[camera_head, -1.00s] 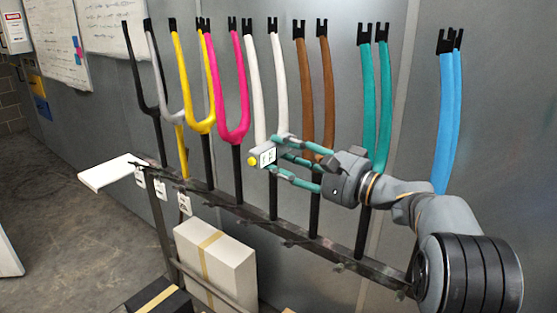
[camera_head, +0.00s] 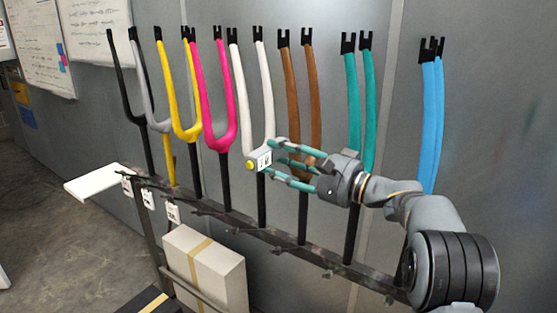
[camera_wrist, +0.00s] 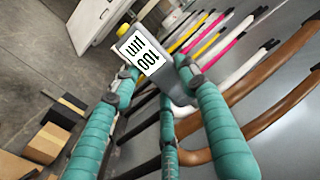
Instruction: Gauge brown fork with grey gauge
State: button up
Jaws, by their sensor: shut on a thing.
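The grey gauge (camera_head: 262,160) has a white display and a yellow button, and is held at the fingertips of my gripper (camera_head: 278,168). In the wrist view the gauge (camera_wrist: 142,52) has its display facing the camera, between the teal fingers (camera_wrist: 160,95). The brown fork (camera_head: 292,95) stands upright in the rack, its two legs ending in black tips. My gripper is in front of its lower part and hides some of it. The brown fork also shows at the right of the wrist view (camera_wrist: 268,82). The gauge is in front of the white fork's lower part; I cannot tell whether they touch.
A dark rack rail (camera_head: 270,234) runs along the wall. Black, grey, yellow, pink, white (camera_head: 238,95), teal (camera_head: 353,100) and blue (camera_head: 428,120) forks stand in it. A white shelf (camera_head: 97,183) is at the left end. A cardboard box (camera_head: 205,268) is below the rail.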

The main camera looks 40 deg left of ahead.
aim_at(258, 169)
jog(key=shift+w+p, duration=0.45)
jog(key=shift+w, duration=0.5)
dwell(1.2)
dwell(0.4)
jog(key=shift+s+f+b, duration=0.15)
jog(key=shift+s+b, duration=0.45)
jog(key=shift+b, duration=0.25)
jog(key=s+b, duration=0.4)
jog(key=shift+s, duration=0.15)
jog(key=shift+s+r+b, duration=0.2)
jog(key=shift+s+b, duration=0.85)
jog(key=shift+s, duration=0.25)
jog(key=shift+d, duration=0.1)
